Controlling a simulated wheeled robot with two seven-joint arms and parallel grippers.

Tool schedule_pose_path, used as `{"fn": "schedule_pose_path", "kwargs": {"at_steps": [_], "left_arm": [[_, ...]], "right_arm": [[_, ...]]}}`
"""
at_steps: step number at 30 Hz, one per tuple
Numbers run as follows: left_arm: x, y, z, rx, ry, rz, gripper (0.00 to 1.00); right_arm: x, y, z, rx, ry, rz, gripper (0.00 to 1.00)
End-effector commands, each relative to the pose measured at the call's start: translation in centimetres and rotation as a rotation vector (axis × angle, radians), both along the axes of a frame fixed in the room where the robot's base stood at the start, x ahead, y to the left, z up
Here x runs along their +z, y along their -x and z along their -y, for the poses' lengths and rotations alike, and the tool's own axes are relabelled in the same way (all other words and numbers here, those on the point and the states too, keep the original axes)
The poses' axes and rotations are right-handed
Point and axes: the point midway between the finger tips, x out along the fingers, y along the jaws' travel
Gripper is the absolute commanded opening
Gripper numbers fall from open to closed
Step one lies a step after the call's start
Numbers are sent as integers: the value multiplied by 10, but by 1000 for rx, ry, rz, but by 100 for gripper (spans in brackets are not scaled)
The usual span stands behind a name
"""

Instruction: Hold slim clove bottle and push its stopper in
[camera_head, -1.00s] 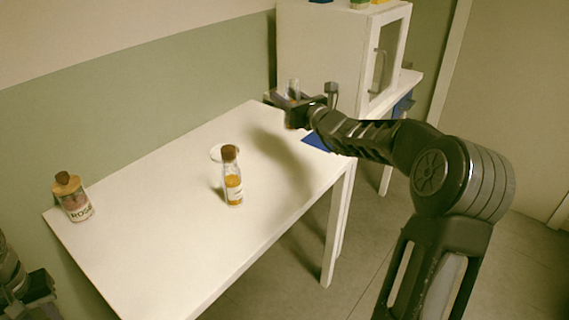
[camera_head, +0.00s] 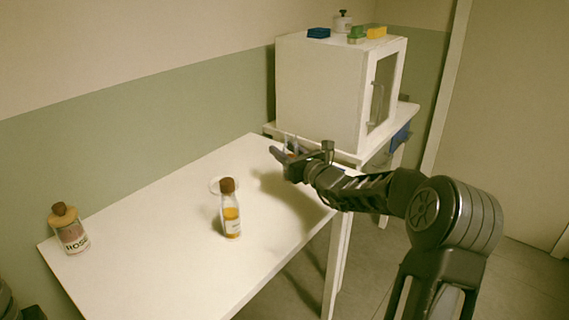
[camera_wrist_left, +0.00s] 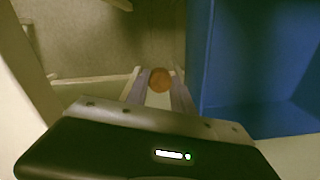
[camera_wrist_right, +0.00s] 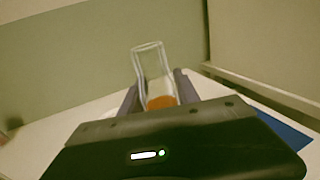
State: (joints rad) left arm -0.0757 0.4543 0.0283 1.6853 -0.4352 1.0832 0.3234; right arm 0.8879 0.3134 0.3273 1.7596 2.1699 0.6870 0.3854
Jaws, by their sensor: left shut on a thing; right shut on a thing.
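My right gripper (camera_head: 286,153) is shut on a slim clear glass bottle (camera_wrist_right: 153,66) and holds it above the far right part of the white table. In the right wrist view the bottle's mouth is open, with no stopper in it, and orange contents show low between the fingers. No label on it can be read. In the left wrist view my left gripper (camera_wrist_left: 160,88) is shut on a round brown stopper (camera_wrist_left: 160,80). The left gripper's fingers are out of the head view; only a dark bit of my left arm shows at its lower left corner.
A corked bottle with orange contents (camera_head: 231,222) stands mid-table (camera_head: 150,260) near a pale ring (camera_head: 216,186). A jar labelled ROSE (camera_head: 70,235) stands at the left. A white cabinet (camera_head: 315,90) stands behind. A blue bin (camera_wrist_left: 265,60) fills the left wrist view's right side.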

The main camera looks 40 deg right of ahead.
Motion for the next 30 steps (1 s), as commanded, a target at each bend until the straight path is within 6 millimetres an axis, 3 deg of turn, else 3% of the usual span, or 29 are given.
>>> {"fn": "schedule_pose_path", "kwargs": {"at_steps": [5, 14, 26, 27, 30], "left_arm": [[0, 0, 0, 0, 0, 0, 0], [-5, 0, 0, 0, 0, 0, 0], [-9, 0, 0, 0, 0, 0, 0], [-7, 0, 0, 0, 0, 0, 0], [-7, 0, 0, 0, 0, 0, 0]], "right_arm": [[-1, 0, 0, 0, 0, 1, 0], [-35, 0, 0, 1, -1, 1, 0], [-41, 0, 0, 0, 1, 2, 0], [-40, 0, 0, 0, 0, 1, 40], [-40, 0, 0, 0, 0, 1, 48]]}}
